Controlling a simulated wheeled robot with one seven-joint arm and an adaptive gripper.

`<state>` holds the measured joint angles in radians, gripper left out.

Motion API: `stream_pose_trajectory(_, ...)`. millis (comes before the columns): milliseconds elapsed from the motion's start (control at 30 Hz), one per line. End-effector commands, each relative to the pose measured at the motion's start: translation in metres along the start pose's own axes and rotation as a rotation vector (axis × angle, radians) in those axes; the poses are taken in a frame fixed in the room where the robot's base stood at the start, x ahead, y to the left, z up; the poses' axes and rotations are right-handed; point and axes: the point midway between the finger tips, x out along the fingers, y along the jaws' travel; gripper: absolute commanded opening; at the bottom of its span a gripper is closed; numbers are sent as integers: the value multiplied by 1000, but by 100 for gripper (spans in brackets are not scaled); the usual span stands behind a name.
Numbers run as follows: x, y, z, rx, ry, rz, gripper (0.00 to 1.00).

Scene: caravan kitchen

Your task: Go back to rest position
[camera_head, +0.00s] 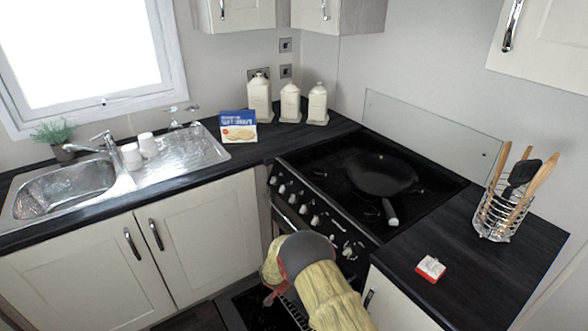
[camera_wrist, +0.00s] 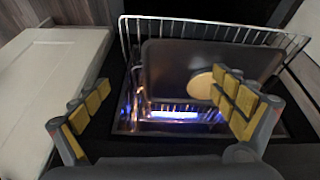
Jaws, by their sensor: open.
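My gripper (camera_wrist: 155,117) is open in the wrist view, its two yellow-padded fingers wide apart with nothing held between them. It points into the open oven. A dark baking tray (camera_wrist: 170,72) sits on the wire oven rack (camera_wrist: 131,38). A round, pale, flat item (camera_wrist: 203,86) lies on the tray, partly hidden behind the right finger. In the head view, my yellow arm (camera_head: 325,290) reaches down in front of the stove, and my fingers are hidden there.
The stove (camera_head: 318,160) carries a black pan (camera_head: 381,175). A utensil basket (camera_head: 497,215) and a small red-and-white box (camera_head: 431,268) stand on the right counter. A cabinet door (camera_wrist: 50,95) is close on the left in the wrist view. Blue-white light glows below the rack.

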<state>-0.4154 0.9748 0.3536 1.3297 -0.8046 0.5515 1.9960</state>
Motion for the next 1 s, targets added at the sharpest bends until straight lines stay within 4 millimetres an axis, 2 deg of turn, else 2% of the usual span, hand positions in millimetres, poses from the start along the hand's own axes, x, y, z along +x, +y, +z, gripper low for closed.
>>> stream_pose_trajectory(267,2,12,3,-186,-7,34,96)
stream_pose_trajectory(367,4,25,9,-273,-23,63,96)
stream_pose_trajectory(567,6,69,25,-478,-84,144,96)
stream_pose_trajectory(667,-11,89,27,-594,-126,175,96)
stream_pose_trajectory(767,-41,110,21,-711,-175,192,96)
stream_pose_trajectory(1000,-141,156,-11,-923,-285,162,96)
